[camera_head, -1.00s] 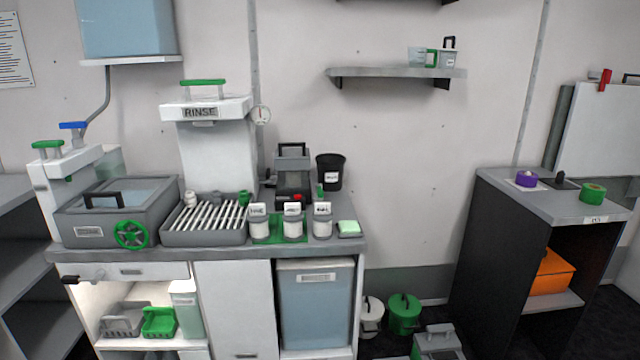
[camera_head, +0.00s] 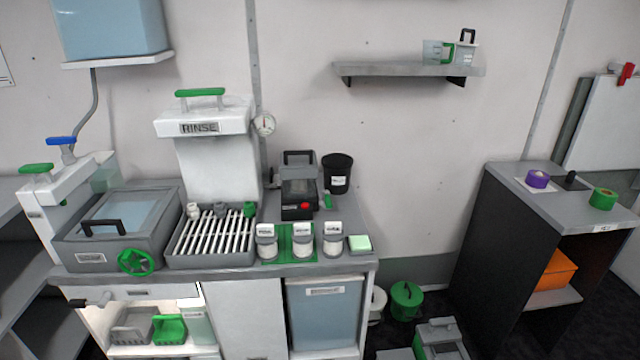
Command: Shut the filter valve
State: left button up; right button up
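Several valve-like handles show, and I cannot read a label that says which one is the filter valve. A blue lever handle (camera_head: 61,141) sits on the white housing (camera_head: 55,195) at the left, below the pipe from the wall tank. A green lever handle (camera_head: 36,168) is in front of it on the same housing. A green handwheel (camera_head: 136,262) is on the front of the grey lidded basin (camera_head: 125,215). Another green handle (camera_head: 200,93) lies level on top of the white RINSE unit (camera_head: 205,122). Neither of my grippers is in view.
The counter (camera_head: 215,279) carries a slatted rack (camera_head: 212,236), lidded jars (camera_head: 303,241), a black cup (camera_head: 337,173) and a small machine (camera_head: 298,190). Green and white buckets stand on the floor (camera_head: 406,299).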

aim_at(328, 202)
jog(key=i+j+z, duration=0.3)
jog(key=i, duration=0.15)
jog(key=i+j+z, duration=0.35)
jog(key=i, duration=0.1)
